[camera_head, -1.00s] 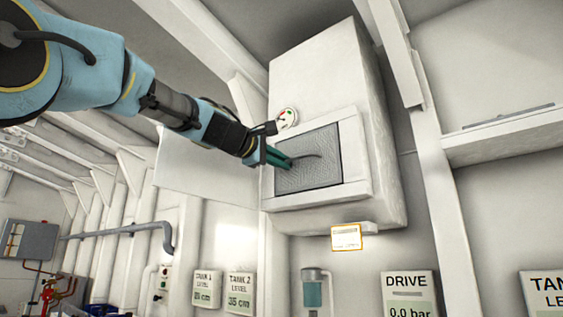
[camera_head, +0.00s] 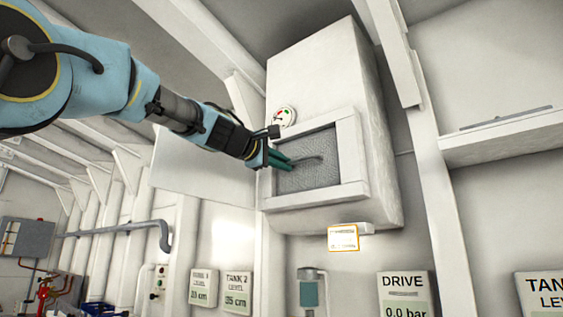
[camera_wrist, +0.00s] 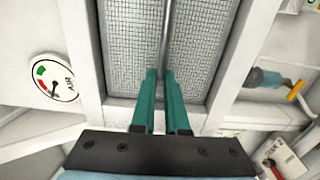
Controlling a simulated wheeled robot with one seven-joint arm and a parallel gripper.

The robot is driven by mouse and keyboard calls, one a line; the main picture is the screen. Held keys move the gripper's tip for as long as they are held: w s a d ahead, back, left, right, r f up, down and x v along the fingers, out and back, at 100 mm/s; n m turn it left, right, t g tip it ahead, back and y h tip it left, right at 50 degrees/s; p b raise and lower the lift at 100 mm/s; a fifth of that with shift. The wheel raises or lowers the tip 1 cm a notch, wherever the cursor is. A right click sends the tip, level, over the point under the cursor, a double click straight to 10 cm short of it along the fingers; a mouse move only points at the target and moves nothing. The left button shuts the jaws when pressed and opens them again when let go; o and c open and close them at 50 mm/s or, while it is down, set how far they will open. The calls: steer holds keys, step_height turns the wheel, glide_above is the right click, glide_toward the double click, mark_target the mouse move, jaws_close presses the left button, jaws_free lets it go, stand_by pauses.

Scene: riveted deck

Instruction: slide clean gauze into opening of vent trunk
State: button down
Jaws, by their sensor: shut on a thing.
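The vent trunk (camera_head: 318,80) is a tall white box on the wall with a square framed opening facing me. The clean gauze (camera_head: 312,179) is a grey mesh panel with a thin grey handle strip across its face. It lies within the opening's frame; how deep it sits is hard to tell. My gripper (camera_head: 290,162) reaches in from the left, its green fingers shut on the handle strip. In the wrist view, the fingers (camera_wrist: 160,75) pinch the strip, with gauze mesh (camera_wrist: 200,55) on both sides and the trunk's white frame (camera_wrist: 228,70) around it.
A round gauge (camera_head: 283,117) sits on the trunk just above the opening's left corner. A white panel (camera_head: 205,170) stands left of the opening, behind my arm. A small orange-edged label (camera_head: 343,238) hangs below. A white shelf (camera_head: 500,134) is at the right.

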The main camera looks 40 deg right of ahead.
steer(key=shift+w+d, duration=0.1)
steer(key=shift+d, duration=0.4)
steer(key=c, duration=0.8)
jaws_free()
steer(key=shift+c, duration=0.2)
steer(key=b+v, duration=0.4)
steer(key=v, duration=0.6)
steer(key=shift+a+b, duration=0.35)
steer(key=shift+c, duration=0.3)
